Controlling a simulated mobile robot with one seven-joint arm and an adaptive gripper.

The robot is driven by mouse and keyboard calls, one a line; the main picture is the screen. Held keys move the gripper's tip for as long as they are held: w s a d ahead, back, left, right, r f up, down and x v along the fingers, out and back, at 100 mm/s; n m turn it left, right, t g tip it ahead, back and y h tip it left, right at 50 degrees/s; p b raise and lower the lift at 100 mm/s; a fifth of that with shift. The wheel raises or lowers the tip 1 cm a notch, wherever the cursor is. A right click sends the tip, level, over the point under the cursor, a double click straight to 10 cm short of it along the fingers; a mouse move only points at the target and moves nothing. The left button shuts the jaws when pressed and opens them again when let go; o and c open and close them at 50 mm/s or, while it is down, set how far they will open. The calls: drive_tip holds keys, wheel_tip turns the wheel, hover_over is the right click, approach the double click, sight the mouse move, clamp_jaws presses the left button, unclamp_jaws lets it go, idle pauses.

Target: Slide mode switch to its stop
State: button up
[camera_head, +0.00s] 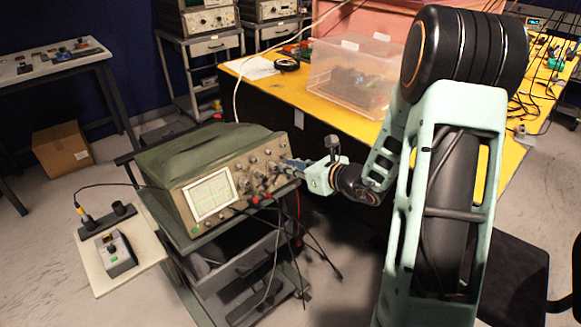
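An oscilloscope (182,185) with an olive-green casing sits on a cart. Its cream front panel (243,186) has a lit screen (209,195) on the left and several knobs on the right. I cannot pick out which control is the mode switch; the panel parts are too small. My gripper (288,165) reaches from the right to the right end of this panel, with its tips at or very close to it. The gripper and its mount hide part of that end. Whether the fingers are open, shut or touching a control cannot be told.
Red plugs and dark cables hang below the panel. A small control box (116,254) stands on a pale board (103,278) at the left. A yellow table (262,84) with a clear plastic bin (350,75) is behind. A cardboard box (62,151) lies on the floor.

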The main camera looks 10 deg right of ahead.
clamp_jaws()
idle(0.3)
drive_tip(key=shift+w+d, duration=0.55)
drive_tip(key=shift+d, duration=0.35)
unclamp_jaws()
drive_tip(key=shift+d, duration=0.1)
drive_tip(key=v, duration=1.2)
